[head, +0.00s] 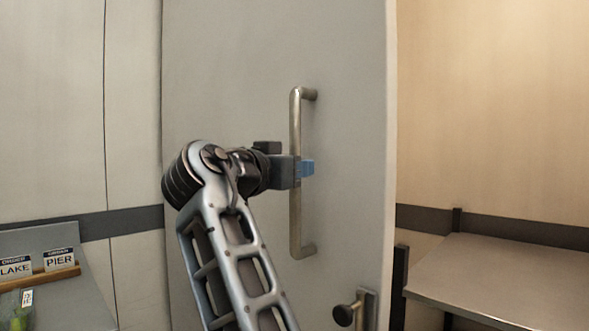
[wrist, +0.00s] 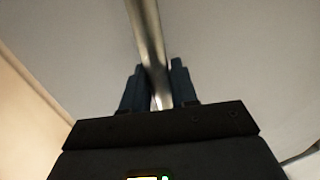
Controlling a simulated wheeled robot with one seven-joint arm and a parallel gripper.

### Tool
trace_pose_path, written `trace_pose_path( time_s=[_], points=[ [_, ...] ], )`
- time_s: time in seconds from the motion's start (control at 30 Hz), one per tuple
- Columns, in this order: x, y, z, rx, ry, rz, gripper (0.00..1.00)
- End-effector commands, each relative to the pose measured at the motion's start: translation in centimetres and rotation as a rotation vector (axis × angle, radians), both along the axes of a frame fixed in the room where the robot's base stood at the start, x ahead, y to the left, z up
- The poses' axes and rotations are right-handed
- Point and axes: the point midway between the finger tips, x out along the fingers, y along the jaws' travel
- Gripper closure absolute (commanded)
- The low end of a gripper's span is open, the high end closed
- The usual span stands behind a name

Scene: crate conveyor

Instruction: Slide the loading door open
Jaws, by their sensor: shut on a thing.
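The loading door (head: 230,70) is a tall pale grey panel in the middle of the head view, with its right edge near the beige wall. A vertical metal bar handle (head: 296,225) is fixed to it near its right side. My gripper (head: 306,168) is at the middle of the handle, its blue fingertips around the bar. In the wrist view the handle (wrist: 146,35) runs down between the two dark fingers (wrist: 157,88), which are shut on it. Part of the handle is hidden behind the gripper in the head view.
A dark knob (head: 345,314) on a metal plate is low on the right of the door. A metal table (head: 500,280) stands at the right. At the lower left are signs reading LAKE (head: 15,268) and PIER (head: 59,260) on a wooden ledge.

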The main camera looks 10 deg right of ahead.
Motion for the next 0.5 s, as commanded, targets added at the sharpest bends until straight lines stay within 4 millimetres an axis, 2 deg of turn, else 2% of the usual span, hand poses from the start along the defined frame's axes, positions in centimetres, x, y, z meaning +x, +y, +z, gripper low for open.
trace_pose_path(
  time_s=[0.1, 0.13, 0.2, 0.3, 0.5],
  points=[
    [0.00, 0.18, -0.02, 0.001, 0.001, 0.003, 1.00],
    [0.00, 0.18, -0.02, 0.001, 0.001, 0.004, 0.70],
    [0.00, 0.16, -0.03, 0.001, 0.001, 0.003, 0.63],
    [0.00, 0.12, -0.03, 0.001, 0.001, 0.003, 0.55],
    [0.00, 0.08, -0.03, 0.001, 0.001, 0.002, 0.55]
  ],
)
